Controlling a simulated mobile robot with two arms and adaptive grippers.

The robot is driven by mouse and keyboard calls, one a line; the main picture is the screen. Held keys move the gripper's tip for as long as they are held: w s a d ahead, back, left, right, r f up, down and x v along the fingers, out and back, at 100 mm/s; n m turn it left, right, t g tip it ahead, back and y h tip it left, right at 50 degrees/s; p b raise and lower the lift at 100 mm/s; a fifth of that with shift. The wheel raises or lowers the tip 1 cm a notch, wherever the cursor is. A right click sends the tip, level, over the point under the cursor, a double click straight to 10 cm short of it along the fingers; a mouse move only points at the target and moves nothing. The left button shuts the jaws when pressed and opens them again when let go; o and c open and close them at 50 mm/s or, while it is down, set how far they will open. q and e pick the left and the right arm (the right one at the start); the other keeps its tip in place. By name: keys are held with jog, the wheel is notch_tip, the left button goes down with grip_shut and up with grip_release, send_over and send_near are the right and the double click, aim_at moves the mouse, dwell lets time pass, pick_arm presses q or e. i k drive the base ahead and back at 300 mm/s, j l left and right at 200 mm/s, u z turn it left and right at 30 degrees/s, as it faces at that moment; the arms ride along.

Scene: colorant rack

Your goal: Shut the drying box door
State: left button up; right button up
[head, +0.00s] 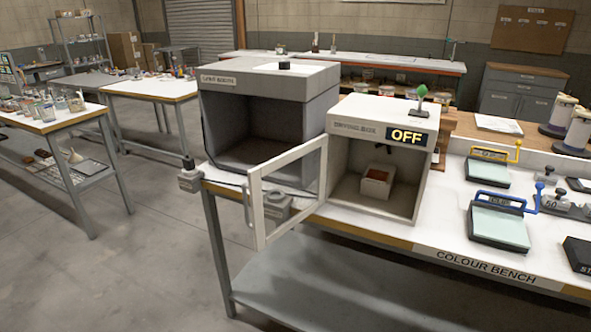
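The drying box (382,115) stands on the colour bench, with its lettered name and an "OFF" sign (406,136) on its top front. Its door (257,208) is a pale frame with a clear pane, hinged at the box's left side. The door is swung wide open and juts out past the bench's front edge. A vertical handle (246,207) is on the door's far-left upright. Neither of my grippers is in view.
A larger grey light booth (262,80) stands left of the drying box, partly behind the open door. The floor (130,270) at front left is clear.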

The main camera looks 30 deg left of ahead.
aim_at(254, 175)
jog(key=i+j+z, duration=0.25)
jog(key=j, duration=0.7)
jog(key=i+j+z, duration=0.1)
jog(key=j+z, duration=0.15)
jog(key=j, duration=0.75)
jog(key=j+z, duration=0.25)
jog(key=j, duration=0.75)
jog(key=i+j, duration=0.05)
